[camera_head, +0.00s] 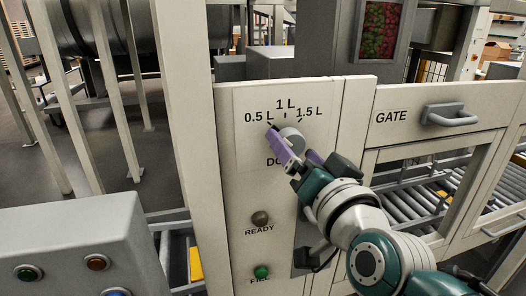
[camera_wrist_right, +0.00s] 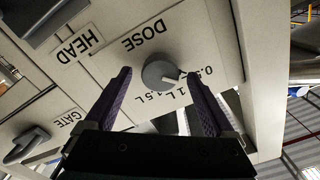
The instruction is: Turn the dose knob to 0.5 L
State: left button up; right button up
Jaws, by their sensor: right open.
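The grey round dose knob (camera_head: 292,133) sits on the cream panel below the labels 0.5 L, 1 L and 1.5 L, partly hidden by my gripper in the head view. In the right wrist view the knob (camera_wrist_right: 157,71) shows upside down, its pale pointer directed roughly towards the 0.5 L label (camera_wrist_right: 200,80); its exact alignment is hard to tell. My right gripper (camera_head: 290,142) is open in front of the knob. Its purple fingers lie to either side of the knob in the wrist view, with visible gaps; I see no contact. My left gripper is not in view.
Below the knob are a dark READY lamp (camera_head: 260,218) and a green button (camera_head: 261,271). A GATE handle (camera_head: 452,115) juts out at the right. A grey control box (camera_head: 80,240) stands at lower left, beside upright bars.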

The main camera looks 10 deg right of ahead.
jog(key=s+b, duration=0.1)
jog(key=s, duration=0.7)
jog(key=shift+d, duration=0.15)
jog(key=s+d+n+g+p, duration=0.3)
jog(key=s+n+g+p, duration=0.5)
jog(key=s+g, duration=0.6)
jog(key=s, duration=0.9)
jog(key=shift+f, duration=0.25)
